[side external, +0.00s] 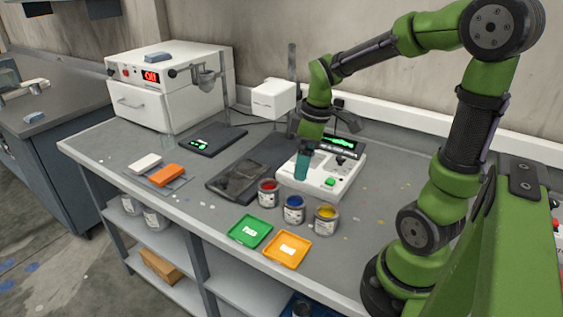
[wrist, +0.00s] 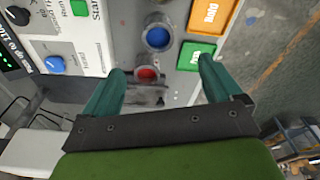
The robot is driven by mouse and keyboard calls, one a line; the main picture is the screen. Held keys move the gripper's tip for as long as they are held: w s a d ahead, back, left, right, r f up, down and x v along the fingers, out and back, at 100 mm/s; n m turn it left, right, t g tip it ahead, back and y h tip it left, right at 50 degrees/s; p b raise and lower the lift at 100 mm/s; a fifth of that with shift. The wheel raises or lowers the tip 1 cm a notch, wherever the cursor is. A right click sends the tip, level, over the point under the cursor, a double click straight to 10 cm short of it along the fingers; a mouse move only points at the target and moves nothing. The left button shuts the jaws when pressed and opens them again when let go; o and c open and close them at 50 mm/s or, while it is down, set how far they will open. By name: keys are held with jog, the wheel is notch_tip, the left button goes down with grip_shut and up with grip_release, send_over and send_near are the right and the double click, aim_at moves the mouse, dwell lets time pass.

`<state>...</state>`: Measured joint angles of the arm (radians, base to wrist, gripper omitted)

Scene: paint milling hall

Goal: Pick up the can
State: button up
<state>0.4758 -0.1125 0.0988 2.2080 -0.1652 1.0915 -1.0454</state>
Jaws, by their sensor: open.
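Three small open paint cans stand upright in a row on the grey workbench: a red one (side external: 268,194), a blue one (side external: 294,210) and a yellow one (side external: 326,220). In the side view my gripper (side external: 302,170) points down over the white machine, behind the cans and apart from them. In the wrist view the teal fingers of my gripper (wrist: 161,66) are spread with nothing held between them. The red can (wrist: 147,75) and the blue can (wrist: 158,37) show beyond the fingertips. I cannot clearly see the yellow can there.
A green tray (side external: 250,231) and an orange tray (side external: 287,250) lie in front of the cans. The white machine (side external: 336,181) with knobs stands behind them. A dark plate (side external: 240,178) lies to the left. Free bench (side external: 375,205) shows to the right of the cans.

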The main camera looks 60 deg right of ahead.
send_over(295, 204)
jog(key=s+a, duration=0.2)
notch_tip(295, 204, down, 10)
jog(key=shift+a+r, duration=0.1)
jog(key=shift+w+f, duration=0.2)
jog(key=shift+f, duration=0.8)
jog(key=shift+w+f, duration=0.2)
jog(key=shift+f, duration=0.75)
jog(key=shift+w+f, duration=0.2)
jog(key=shift+f, duration=0.8)
